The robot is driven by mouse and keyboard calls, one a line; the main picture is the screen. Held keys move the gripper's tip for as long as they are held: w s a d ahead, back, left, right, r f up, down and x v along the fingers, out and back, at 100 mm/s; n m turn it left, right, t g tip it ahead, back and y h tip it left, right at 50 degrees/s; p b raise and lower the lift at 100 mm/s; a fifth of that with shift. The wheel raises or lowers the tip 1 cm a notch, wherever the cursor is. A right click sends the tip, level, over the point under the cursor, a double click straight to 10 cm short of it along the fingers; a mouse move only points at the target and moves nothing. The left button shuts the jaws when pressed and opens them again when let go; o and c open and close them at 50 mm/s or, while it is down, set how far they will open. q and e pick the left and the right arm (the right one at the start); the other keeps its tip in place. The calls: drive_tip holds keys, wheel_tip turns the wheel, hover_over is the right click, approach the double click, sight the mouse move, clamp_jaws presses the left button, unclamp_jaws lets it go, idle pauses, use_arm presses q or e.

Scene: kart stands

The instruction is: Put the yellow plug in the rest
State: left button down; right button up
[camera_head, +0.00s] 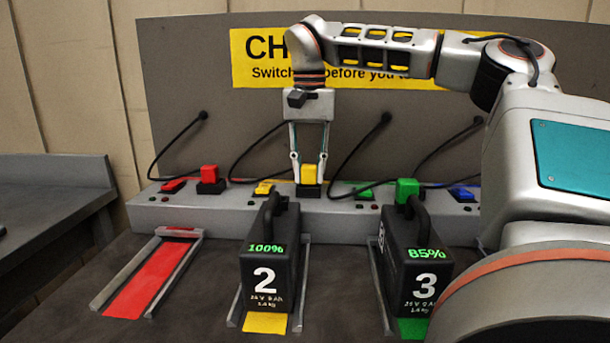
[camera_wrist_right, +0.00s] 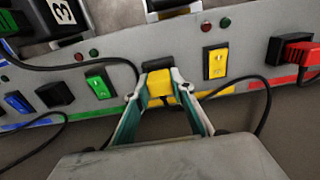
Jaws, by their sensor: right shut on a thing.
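The yellow plug (camera_head: 310,174) is between the fingers of my right gripper (camera_head: 309,160), which points down and is shut on it. The plug is directly over its black rest (camera_head: 310,191) on the grey rail and appears to meet it. I cannot tell whether it is fully seated. In the right wrist view the yellow plug (camera_wrist_right: 160,88) sits between the two fingertips (camera_wrist_right: 163,96), beside the yellow switch (camera_wrist_right: 216,62). My left gripper is not in view.
Battery 2 (camera_head: 268,262) and battery 3 (camera_head: 415,265) stand in front of the rail (camera_head: 225,213). A green plug (camera_head: 407,188) shows at battery 3. The red plug (camera_head: 209,174) sits in its rest. The red bay (camera_head: 150,280) is empty. Black cables hang from the back panel (camera_head: 185,80).

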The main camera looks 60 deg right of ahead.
drive_tip(key=shift+f, duration=0.3)
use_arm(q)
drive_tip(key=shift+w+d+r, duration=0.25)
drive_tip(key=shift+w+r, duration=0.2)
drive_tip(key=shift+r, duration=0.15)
use_arm(e)
drive_tip(key=shift+r, duration=0.1)
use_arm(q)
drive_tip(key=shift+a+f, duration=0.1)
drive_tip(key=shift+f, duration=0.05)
use_arm(e)
drive_tip(key=shift+f, duration=0.2)
drive_tip(key=shift+s+a+f, duration=0.1)
drive_tip(key=shift+f, duration=0.35)
drive_tip(key=o, duration=1.1)
drive_tip(key=shift+f, duration=0.2)
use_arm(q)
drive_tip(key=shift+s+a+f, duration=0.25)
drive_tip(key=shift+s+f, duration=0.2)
use_arm(e)
drive_tip(key=shift+o, duration=0.2)
drive_tip(key=shift+f, duration=0.15)
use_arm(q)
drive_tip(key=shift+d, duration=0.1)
use_arm(e)
drive_tip(key=shift+r, duration=0.2)
